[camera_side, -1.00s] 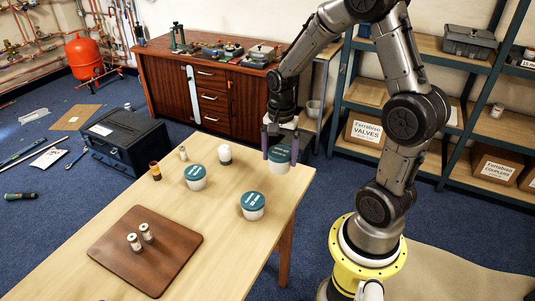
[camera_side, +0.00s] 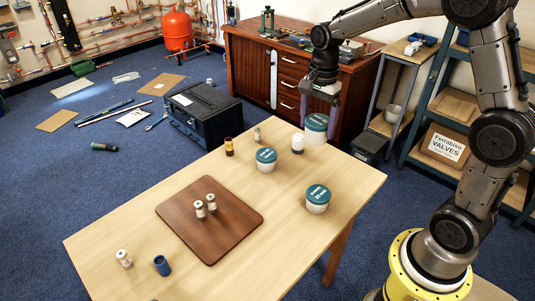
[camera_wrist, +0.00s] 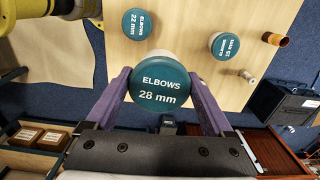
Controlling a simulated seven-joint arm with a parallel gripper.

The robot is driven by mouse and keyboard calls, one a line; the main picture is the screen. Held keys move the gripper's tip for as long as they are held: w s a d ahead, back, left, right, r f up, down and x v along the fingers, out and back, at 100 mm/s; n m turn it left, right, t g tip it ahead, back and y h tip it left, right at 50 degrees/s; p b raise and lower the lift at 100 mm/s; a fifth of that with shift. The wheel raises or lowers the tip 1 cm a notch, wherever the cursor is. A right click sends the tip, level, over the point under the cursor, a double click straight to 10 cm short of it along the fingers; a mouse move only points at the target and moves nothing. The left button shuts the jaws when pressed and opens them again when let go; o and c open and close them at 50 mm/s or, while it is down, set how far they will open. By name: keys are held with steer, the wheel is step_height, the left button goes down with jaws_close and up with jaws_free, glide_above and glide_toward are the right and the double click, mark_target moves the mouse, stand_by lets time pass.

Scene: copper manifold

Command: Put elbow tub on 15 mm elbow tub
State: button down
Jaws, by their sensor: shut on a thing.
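My gripper (camera_side: 319,121) is shut on a white tub with a teal lid marked "ELBOWS 28 mm" (camera_wrist: 160,86), held above the table's far end. It also shows in the side view (camera_side: 316,123). The teal-lidded 15 mm elbow tub (camera_wrist: 225,46) stands upright on the table, right of the held tub in the wrist view; in the side view it is left of and below it (camera_side: 266,160). The "ELBOWS 22 mm" tub (camera_wrist: 137,24) stands at the table's near right in the side view (camera_side: 318,199). No tub rests on either standing tub.
A brown board (camera_side: 235,225) bears two small fittings. A blue cup (camera_side: 161,265) stands at the near left.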

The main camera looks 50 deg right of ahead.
steer(key=w+a+n, duration=0.1)
steer(key=w+a, duration=0.2)
glide_above(266, 154)
step_height(266, 154, down, 10)
steer(key=shift+s+r, duration=0.1)
steer(key=shift+f, duration=1.65)
steer(key=shift+f, duration=0.15)
jaws_free()
steer(key=shift+f, duration=0.1)
